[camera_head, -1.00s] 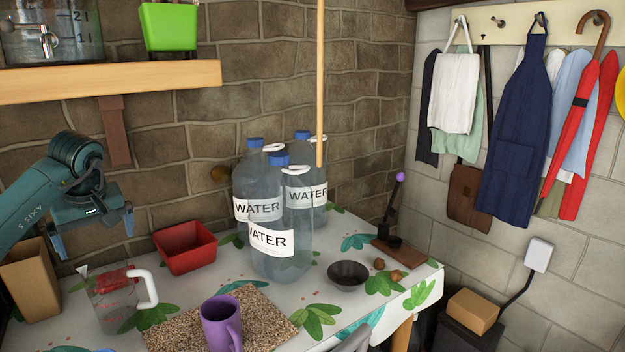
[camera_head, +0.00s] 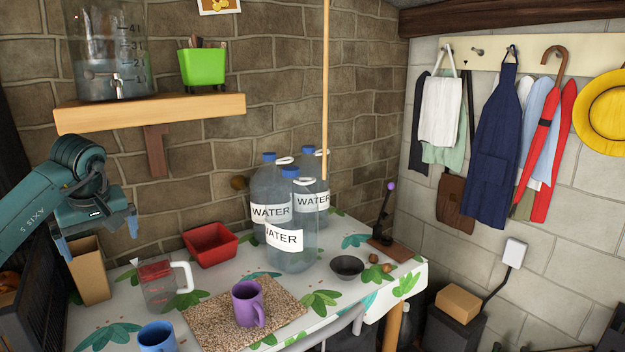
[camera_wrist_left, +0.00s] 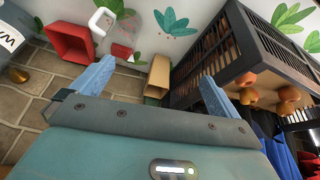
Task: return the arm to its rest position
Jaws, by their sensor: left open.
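My left gripper (camera_head: 98,238) hangs at the left of the head view, on my teal arm. Its two blue fingers are spread apart and nothing is between them. In the left wrist view the open fingers (camera_wrist_left: 155,88) also show, with a tan box (camera_wrist_left: 158,76) beyond the gap. In the head view this open-topped tan box (camera_head: 90,275) stands behind and below the gripper, partly covered by it. I cannot tell whether they touch. My right gripper is not in view.
A measuring jug (camera_head: 160,288), red bowl (camera_head: 211,245), purple mug (camera_head: 248,303), blue mug (camera_head: 158,338) and water bottles (camera_head: 290,250) stand on the leaf-patterned table (camera_head: 215,277). A wooden shelf (camera_head: 150,112) is above the gripper. A dark slatted crate (camera_wrist_left: 225,50) is beside it.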

